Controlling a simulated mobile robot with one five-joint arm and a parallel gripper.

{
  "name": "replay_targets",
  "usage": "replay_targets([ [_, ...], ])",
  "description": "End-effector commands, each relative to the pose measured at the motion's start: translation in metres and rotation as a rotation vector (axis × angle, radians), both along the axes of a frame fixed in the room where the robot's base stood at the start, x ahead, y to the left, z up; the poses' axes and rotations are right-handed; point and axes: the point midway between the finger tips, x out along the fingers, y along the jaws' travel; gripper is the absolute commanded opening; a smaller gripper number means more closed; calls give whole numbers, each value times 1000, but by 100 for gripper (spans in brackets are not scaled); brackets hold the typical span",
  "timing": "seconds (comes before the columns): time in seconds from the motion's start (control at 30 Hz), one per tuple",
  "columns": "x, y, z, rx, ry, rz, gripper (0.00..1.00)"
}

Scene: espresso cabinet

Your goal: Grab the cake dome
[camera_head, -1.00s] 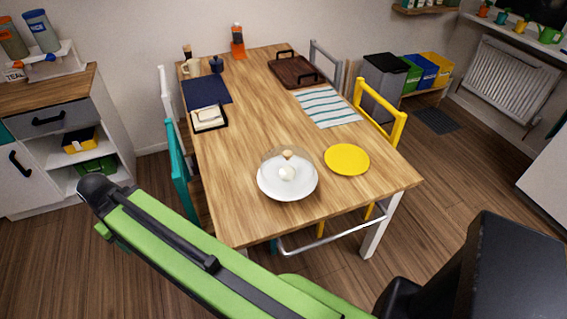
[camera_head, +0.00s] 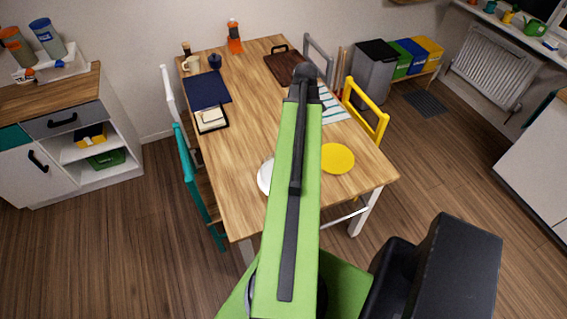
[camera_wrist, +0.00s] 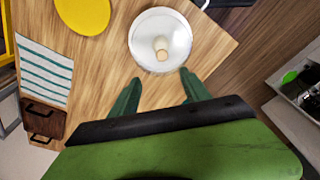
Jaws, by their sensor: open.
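The cake dome (camera_wrist: 162,54) is clear, with a light wooden knob, and stands over a white plate (camera_wrist: 138,41) in the wrist view. Something pale shows under the clear dome. In the head view my green arm hides most of it, and only the left rim of the white plate (camera_head: 264,178) shows. My gripper (camera_wrist: 160,85) is open, with its two green fingers spread apart below the dome in the wrist view. Nothing is between them, and they appear apart from the dome. The gripper itself is not visible in the head view.
The wooden table (camera_head: 240,135) also holds a yellow plate (camera_head: 337,158) close to the dome, a striped mat (camera_head: 333,112), a dark tray (camera_head: 283,68) and a navy mat (camera_head: 207,90). A yellow chair (camera_head: 367,105) and a teal chair (camera_head: 190,170) flank the table.

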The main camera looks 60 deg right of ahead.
Motion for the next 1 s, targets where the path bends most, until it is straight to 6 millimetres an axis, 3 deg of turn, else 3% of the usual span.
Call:
replay_targets([
  [0.17, 2, 1, -15, 0, 0, 1, 55],
  [0.7, 19, 4, -122, 1, 1, 1, 55],
  [1.0, 21, 6, -130, 1, 1, 2, 55],
])
